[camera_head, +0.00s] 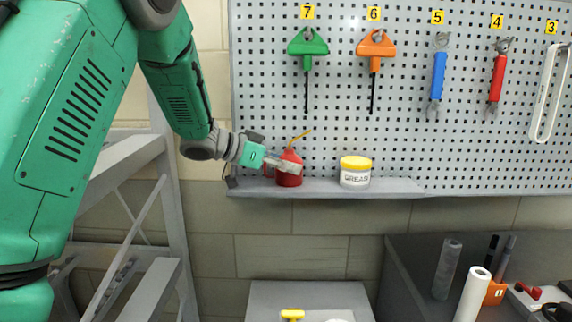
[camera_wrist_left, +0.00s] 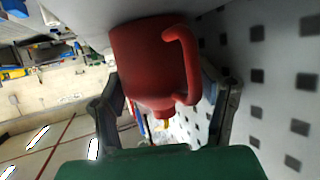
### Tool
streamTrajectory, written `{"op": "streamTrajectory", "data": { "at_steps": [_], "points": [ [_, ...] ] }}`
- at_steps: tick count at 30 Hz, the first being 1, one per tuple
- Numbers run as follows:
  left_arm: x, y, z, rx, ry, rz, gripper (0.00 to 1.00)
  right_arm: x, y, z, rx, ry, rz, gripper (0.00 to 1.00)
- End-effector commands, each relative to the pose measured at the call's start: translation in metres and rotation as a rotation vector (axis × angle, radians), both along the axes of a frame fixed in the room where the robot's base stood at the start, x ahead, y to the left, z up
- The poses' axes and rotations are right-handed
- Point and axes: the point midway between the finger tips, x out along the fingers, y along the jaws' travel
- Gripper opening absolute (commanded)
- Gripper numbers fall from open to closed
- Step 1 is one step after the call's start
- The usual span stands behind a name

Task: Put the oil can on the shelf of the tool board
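The red oil can (camera_head: 289,178), with a yellow spout, stands upright at the left end of the shelf (camera_head: 400,187) of the tool board (camera_head: 400,130). My left gripper (camera_head: 284,165) reaches in from the left, one finger across the front of the can. In the left wrist view the picture is turned over: the oil can (camera_wrist_left: 150,60) is between the two fingers of my left gripper (camera_wrist_left: 165,95), its base against the grey shelf surface and its handle on the right. The fingers appear closed on its sides; exact contact is partly hidden. My right gripper is not in view.
A grease tub (camera_head: 355,177) with a yellow lid stands on the shelf right of the can, with a gap between. Numbered tools hang above, including a green-handled one (camera_head: 307,45). A grey ladder-like frame (camera_head: 165,200) is at the left.

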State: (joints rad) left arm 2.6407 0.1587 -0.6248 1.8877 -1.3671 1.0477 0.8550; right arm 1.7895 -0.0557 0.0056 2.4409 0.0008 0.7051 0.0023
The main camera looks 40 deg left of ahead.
Motion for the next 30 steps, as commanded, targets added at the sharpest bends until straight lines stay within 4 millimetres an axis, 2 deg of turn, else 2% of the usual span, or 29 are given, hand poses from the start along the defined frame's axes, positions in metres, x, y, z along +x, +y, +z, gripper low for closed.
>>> {"op": "streamTrajectory", "data": {
  "at_steps": [6, 13, 17, 24, 30],
  "points": [
    [0.0, -0.004, 0.002, 0.005, -0.001, -0.001, 0.64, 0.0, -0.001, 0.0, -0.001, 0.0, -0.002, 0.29],
    [-0.007, 0.004, 0.004, 0.0, -0.002, -0.001, 0.64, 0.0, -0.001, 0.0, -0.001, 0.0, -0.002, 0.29],
    [-0.025, 0.014, 0.012, -0.002, -0.003, 0.0, 0.64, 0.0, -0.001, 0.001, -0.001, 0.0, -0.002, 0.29],
    [-0.069, 0.031, 0.033, 0.001, -0.004, 0.0, 0.64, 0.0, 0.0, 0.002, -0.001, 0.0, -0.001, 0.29],
    [-0.093, 0.038, 0.045, 0.005, -0.002, -0.001, 0.64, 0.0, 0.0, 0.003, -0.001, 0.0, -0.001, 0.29]
  ]
}}
